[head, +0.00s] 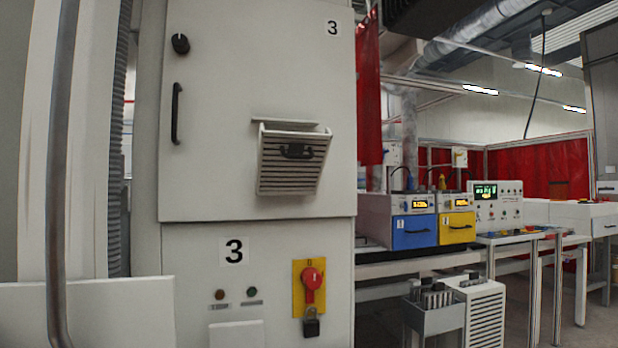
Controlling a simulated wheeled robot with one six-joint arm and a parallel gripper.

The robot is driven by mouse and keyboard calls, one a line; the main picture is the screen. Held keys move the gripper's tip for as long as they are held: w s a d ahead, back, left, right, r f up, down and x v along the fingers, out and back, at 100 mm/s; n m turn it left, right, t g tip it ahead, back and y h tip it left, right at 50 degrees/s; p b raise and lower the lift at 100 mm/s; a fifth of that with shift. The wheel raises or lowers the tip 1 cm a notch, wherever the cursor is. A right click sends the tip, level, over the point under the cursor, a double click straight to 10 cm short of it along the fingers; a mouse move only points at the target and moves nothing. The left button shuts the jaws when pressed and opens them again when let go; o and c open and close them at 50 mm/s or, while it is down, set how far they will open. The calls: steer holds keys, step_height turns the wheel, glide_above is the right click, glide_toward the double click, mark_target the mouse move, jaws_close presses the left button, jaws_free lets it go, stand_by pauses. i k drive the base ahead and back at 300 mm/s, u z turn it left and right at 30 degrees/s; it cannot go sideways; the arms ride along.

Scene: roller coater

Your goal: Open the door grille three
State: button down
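The door grille (289,178) is a light louvred panel with a dark handle (297,151), set in the door (220,90) of the grey cabinet marked 3. Its top edge stands out from the door, with a ledge and a gap behind it, so the grille looks tilted outward. Its lower end sits close to the door. The door itself looks shut, with a black vertical handle (176,113) and a black knob (180,44) at its left. My gripper is not in view, and nothing is seen touching the grille.
Below the door are a red switch on yellow (312,280), a padlock (311,325) and two small buttons. A grey vertical tube (57,170) stands at the left. Right of the cabinet are blue (414,232) and yellow (456,228) units on a bench.

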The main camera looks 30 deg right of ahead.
mark_target(288, 164)
steer(key=z, duration=1.5)
steer(key=k, duration=0.9)
steer(key=u, duration=1.4)
steer(key=i, duration=0.5)
